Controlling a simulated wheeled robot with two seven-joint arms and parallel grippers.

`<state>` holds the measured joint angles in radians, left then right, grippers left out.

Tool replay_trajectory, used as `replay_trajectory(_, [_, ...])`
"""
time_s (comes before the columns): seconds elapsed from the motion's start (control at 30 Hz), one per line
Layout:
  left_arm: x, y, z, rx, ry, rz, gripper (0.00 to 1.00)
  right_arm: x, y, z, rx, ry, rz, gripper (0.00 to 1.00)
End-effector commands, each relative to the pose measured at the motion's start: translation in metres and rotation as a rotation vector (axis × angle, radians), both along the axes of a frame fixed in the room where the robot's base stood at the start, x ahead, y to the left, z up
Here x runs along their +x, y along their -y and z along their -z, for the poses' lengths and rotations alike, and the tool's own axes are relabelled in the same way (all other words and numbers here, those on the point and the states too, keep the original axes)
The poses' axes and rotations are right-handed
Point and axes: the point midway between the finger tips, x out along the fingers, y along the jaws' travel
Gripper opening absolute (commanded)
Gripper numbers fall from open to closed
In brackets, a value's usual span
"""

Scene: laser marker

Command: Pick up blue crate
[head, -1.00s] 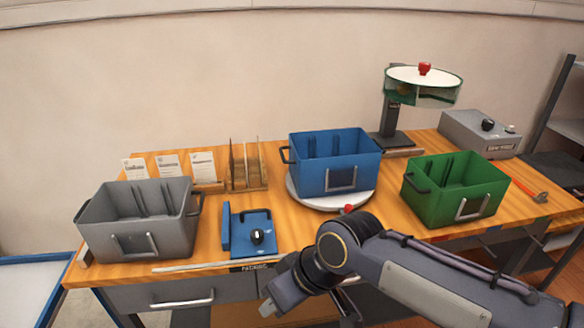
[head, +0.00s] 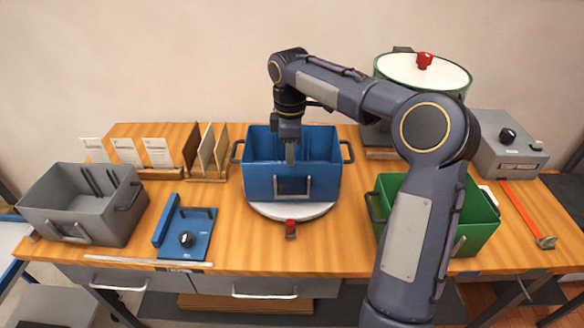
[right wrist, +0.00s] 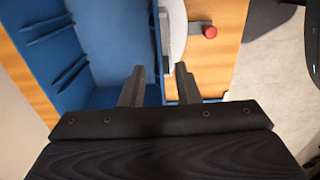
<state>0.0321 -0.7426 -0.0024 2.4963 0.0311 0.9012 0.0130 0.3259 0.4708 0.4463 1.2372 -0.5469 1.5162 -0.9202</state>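The blue crate (head: 262,178) stands upright on a round white turntable (head: 290,212) in the middle of the table. It has a handle at each side and a framed plate on its front. My right gripper (head: 290,155) points down at the crate's front wall. In the right wrist view the gripper (right wrist: 160,70) is open, one finger over the inside of the blue crate (right wrist: 95,40) and the other outside its front wall. No grip on the wall shows. My left gripper is not in view.
A grey crate (head: 75,207) and a blue fixture with a black knob (head: 187,238) are at left. A green crate (head: 480,238), partly hidden by my right arm, is at right. A red knob (head: 290,228) is before the turntable. Wooden racks (head: 208,155) stand behind left.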

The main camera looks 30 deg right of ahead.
Motion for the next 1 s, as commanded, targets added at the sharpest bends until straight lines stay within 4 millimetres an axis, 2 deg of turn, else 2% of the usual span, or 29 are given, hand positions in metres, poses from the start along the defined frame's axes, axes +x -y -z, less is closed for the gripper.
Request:
replay_trajectory(0.3, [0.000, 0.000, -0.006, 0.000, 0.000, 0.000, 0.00, -0.002, 0.003, 0.044, 0.000, -0.002, 0.002, 0.29])
replay_trajectory(0.6, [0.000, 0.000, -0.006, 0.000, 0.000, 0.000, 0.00, -0.002, 0.003, 0.051, -0.001, 0.002, 0.004, 0.29])
replay_trajectory(0.63, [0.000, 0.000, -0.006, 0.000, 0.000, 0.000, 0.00, -0.002, 0.003, 0.051, 0.000, 0.002, 0.004, 0.28])
replay_trajectory(0.83, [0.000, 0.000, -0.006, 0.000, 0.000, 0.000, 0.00, -0.002, 0.003, 0.051, 0.000, 0.002, 0.004, 0.02])
replay_trajectory(1.0, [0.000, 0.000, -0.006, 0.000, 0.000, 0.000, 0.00, -0.002, 0.003, 0.051, 0.000, 0.002, 0.004, 0.00])
